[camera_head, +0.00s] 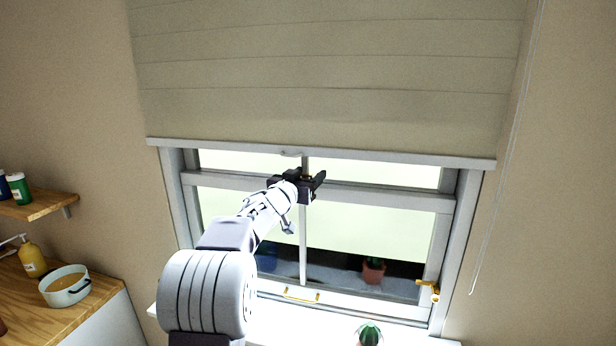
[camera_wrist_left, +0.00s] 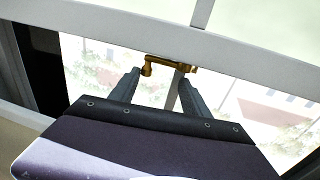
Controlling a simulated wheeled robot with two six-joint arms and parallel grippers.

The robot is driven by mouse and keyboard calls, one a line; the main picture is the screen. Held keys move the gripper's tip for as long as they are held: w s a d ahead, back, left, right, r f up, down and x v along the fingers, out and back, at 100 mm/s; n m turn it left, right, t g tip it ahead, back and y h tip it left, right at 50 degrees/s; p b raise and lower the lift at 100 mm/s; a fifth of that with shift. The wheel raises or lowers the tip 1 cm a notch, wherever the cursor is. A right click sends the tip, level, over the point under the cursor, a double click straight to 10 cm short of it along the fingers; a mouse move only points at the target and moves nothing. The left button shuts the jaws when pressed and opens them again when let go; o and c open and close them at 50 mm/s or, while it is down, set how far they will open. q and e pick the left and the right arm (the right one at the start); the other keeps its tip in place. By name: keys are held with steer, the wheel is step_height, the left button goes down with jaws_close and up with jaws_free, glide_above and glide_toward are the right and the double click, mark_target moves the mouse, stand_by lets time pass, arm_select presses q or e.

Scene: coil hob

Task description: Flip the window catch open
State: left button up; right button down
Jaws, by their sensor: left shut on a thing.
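The window catch (camera_wrist_left: 170,66) is a small brass piece on the white rail (camera_wrist_left: 105,40) of the window, seen in the left wrist view. My left gripper (camera_wrist_left: 160,76) has its fingers on either side of the catch and is shut on it. In the head view my left gripper (camera_head: 318,182) is up at the window's middle rail (camera_head: 400,196), below the blind, and it hides the catch there. My right gripper shows in neither view.
A beige blind (camera_head: 330,60) hangs over the window top, with a cord (camera_head: 497,180) at right. A brass pull (camera_head: 301,296) and brass fitting (camera_head: 430,289) sit lower down. A cactus (camera_head: 369,334) stands on the sill. A pot (camera_head: 66,292) and bottle (camera_head: 33,260) stand at left.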

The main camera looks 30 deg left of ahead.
arm_select(q)
steer(key=shift+a+f, duration=0.2)
steer(key=shift+a, duration=0.05)
stand_by(0.3)
steer(key=shift+d+b, duration=0.35)
steer(key=shift+d, duration=0.1)
steer(key=s+d+b, duration=0.2)
steer(key=d+b, duration=0.4)
steer(key=d, duration=0.3)
steer(key=s+d, duration=0.1)
steer(key=s, duration=0.7)
steer(key=shift+s, duration=0.35)
